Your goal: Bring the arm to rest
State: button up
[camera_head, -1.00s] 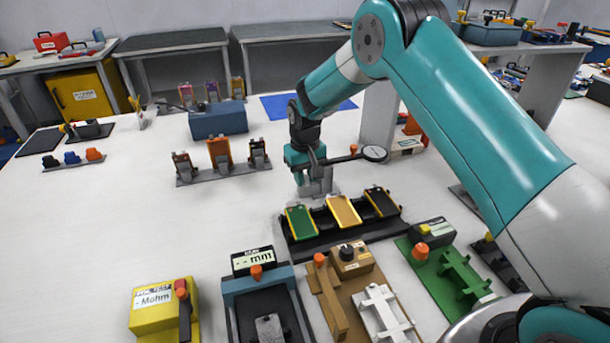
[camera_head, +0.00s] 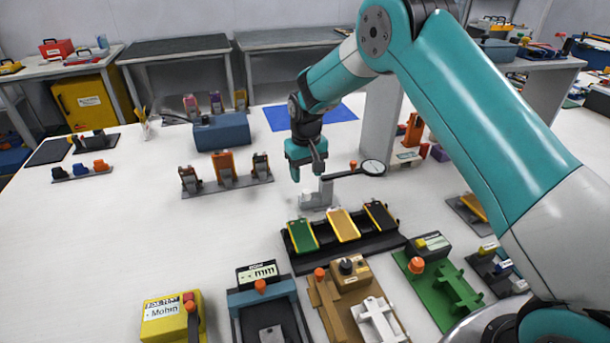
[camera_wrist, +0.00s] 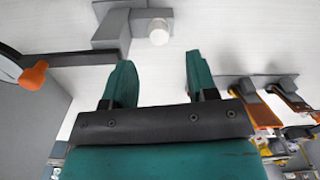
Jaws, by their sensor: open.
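My gripper (camera_head: 308,170) hangs above the white table, its fingers pointing down, just behind the rack of pouch cells. In the wrist view my gripper (camera_wrist: 158,80) shows two teal fingers spread apart with nothing between them. A grey stand with a round magnifier (camera_head: 373,168) is beside and below the fingers. Its grey base (camera_wrist: 112,30) also shows past the fingertips in the wrist view. A black rack (camera_head: 345,249) holds a green cell (camera_head: 302,236), a tan cell (camera_head: 342,224) and a dark cell (camera_head: 379,215).
Left of my gripper is a rail (camera_head: 228,184) with clamps. A blue box (camera_head: 221,131) stands behind it. Test stations line the front: a yellow meter (camera_head: 165,318), a thickness gauge (camera_head: 262,300), a brown fixture (camera_head: 336,312) and a green fixture (camera_head: 440,286).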

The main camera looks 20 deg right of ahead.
jog(key=shift+r+p, duration=0.3)
jog(key=shift+r, duration=0.65)
